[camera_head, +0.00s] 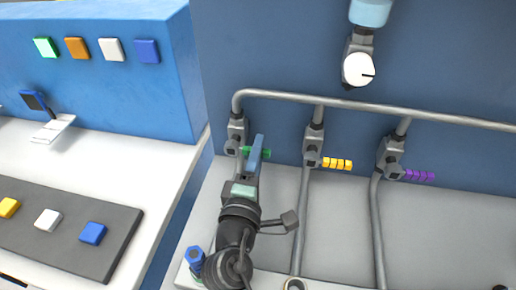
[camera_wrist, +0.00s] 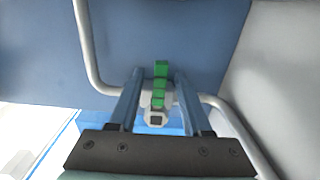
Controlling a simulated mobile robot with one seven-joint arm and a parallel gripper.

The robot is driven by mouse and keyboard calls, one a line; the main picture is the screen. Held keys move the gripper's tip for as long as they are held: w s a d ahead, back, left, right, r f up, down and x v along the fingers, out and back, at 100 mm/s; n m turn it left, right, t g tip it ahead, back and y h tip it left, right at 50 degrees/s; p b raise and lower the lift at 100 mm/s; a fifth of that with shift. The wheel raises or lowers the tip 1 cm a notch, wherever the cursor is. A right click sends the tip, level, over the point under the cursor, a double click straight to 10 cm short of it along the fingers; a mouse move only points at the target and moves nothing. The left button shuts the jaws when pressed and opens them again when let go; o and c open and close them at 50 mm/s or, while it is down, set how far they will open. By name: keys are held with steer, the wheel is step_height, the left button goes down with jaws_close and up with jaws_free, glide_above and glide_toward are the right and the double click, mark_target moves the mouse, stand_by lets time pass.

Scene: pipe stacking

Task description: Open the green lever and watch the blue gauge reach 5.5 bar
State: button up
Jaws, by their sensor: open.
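The green lever (camera_head: 265,153) sticks out to the right from the leftmost valve (camera_head: 237,130). My gripper (camera_head: 258,139) is at the lever, and one blue finger covers its middle in the head view. In the wrist view, the green lever (camera_wrist: 160,84) stands between the two fingers of my open gripper (camera_wrist: 159,74), with a gap on each side. The gauge (camera_head: 358,69) has a white face and a dark needle pointing right. It hangs below a light blue part (camera_head: 370,12) at the top; its scale is too small to read.
Two more valves carry a yellow lever (camera_head: 337,164) and a purple lever (camera_head: 419,176) to the right. Grey pipes (camera_head: 300,225) run down from the valves in front of the blue wall. A bench with coloured blocks (camera_head: 92,233) stands at the left.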

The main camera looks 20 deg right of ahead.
steer(key=shift+w+d, duration=0.25)
steer(key=shift+w, duration=0.1)
jaws_close()
stand_by(1.2)
